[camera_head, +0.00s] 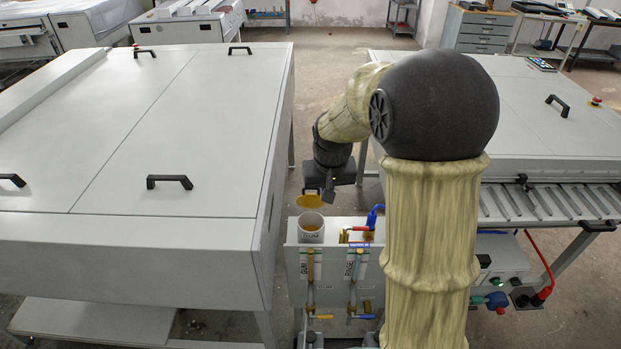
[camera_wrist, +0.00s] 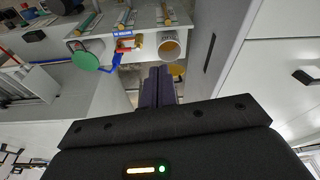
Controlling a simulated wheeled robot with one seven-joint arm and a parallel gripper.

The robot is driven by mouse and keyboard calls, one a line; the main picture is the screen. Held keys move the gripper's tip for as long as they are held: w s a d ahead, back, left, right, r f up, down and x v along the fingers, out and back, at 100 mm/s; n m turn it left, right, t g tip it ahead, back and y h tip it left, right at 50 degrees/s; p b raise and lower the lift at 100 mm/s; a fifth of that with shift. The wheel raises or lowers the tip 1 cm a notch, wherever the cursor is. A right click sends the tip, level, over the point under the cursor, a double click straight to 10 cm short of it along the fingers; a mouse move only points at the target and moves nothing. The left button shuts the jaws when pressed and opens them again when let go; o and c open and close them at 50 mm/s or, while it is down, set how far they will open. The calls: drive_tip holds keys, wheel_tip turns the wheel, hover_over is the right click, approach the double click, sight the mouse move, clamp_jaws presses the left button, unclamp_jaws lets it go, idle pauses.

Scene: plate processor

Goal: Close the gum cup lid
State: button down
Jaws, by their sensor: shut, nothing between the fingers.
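The yellow gum cup lid (camera_head: 310,201) stands open above and behind the cup. In the wrist view the lid (camera_wrist: 177,70) is partly hidden behind my fingers. My gripper (camera_head: 328,197) points down, shut and empty, just right of the lid. In the wrist view my closed fingers (camera_wrist: 159,70) overlap the lid's left side; I cannot tell whether they touch it.
Large grey machine covers (camera_head: 150,120) flank the narrow gap on the left, another machine (camera_head: 540,110) on the right. Brass valves hang on the box front.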

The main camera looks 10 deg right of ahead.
drive_tip(key=w+f+m, duration=0.1)
drive_tip(key=w+m, duration=0.1)
drive_tip(key=w, duration=1.9)
drive_tip(key=shift+s+f+p, duration=0.25)
drive_tip(key=shift+f+p, duration=0.65)
drive_tip(key=shift+f, duration=1)
drive_tip(key=shift+s+f+p, duration=0.3)
drive_tip(key=shift+f+p, duration=0.6)
drive_tip(key=shift+f, duration=1)
drive_tip(key=shift+s+f+p, duration=0.25)
drive_tip(key=shift+f+p, duration=0.65)
drive_tip(key=shift+f, duration=1)
drive_tip(key=shift+a+f+b, duration=0.1)
drive_tip(key=shift+f+b, duration=0.05)
drive_tip(key=shift+b, duration=0.3)
